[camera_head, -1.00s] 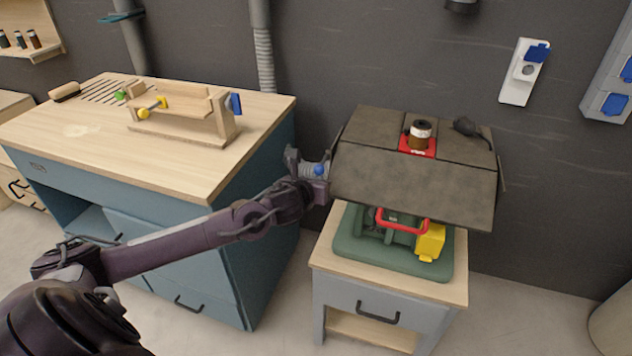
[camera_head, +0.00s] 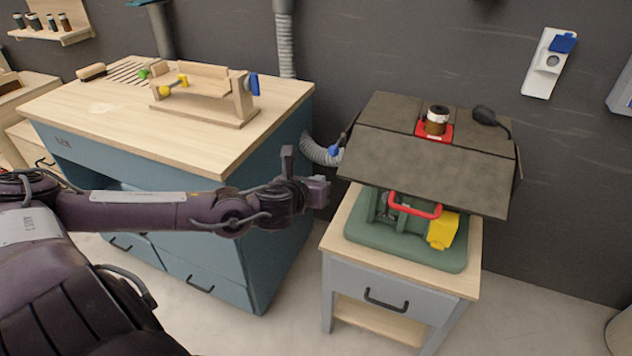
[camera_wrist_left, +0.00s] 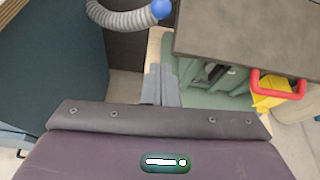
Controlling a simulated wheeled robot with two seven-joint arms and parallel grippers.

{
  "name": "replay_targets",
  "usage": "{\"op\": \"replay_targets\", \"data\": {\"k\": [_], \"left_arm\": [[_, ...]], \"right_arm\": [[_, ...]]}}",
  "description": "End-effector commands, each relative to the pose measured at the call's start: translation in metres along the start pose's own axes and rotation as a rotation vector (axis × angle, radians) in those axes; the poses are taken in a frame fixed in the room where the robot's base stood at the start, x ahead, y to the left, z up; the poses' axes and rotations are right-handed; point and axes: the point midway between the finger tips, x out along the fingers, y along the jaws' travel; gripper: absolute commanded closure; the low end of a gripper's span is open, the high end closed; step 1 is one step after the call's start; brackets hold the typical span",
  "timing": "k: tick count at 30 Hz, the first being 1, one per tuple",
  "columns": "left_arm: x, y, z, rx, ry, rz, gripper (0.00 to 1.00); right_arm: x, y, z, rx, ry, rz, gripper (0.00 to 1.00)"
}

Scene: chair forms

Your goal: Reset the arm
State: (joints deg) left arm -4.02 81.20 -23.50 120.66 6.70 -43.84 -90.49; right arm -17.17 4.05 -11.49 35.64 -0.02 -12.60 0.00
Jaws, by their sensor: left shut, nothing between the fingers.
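My left arm reaches in from the left of the head view. Its gripper (camera_head: 318,190) hangs in the gap between the blue workbench and the small side table, left of the machine's dark cover. It is shut and holds nothing. In the left wrist view the closed fingers (camera_wrist_left: 160,86) point toward the green machine base, apart from it as far as I can tell. My right gripper is not in view.
A grey hose (camera_head: 318,150) with a blue end lies behind my gripper. The workbench (camera_head: 240,140) carries a wooden jig (camera_head: 205,100). Floor between is clear.

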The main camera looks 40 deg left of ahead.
Motion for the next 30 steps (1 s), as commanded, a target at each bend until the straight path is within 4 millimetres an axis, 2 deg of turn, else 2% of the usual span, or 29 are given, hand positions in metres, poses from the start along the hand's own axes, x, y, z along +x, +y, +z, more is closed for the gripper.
{"op": "replay_targets", "data": {"k": [7,23,26,29,30], "left_arm": [[-0.005,0.0,0.0,0.0,0.002,0.0,1.0],[0.0,0.005,-0.004,-0.032,0.006,0.009,1.0],[0.017,0.024,-0.018,-0.165,0.023,0.043,1.0],[0.044,0.06,-0.053,-0.414,0.055,0.112,1.0],[0.054,0.076,-0.076,-0.537,0.073,0.149,1.0]], "right_arm": [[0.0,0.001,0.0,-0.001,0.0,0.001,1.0],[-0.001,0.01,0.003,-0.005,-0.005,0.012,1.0],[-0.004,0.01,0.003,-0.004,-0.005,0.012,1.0],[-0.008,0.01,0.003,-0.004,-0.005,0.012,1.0],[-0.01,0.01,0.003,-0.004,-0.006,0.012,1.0]]}}
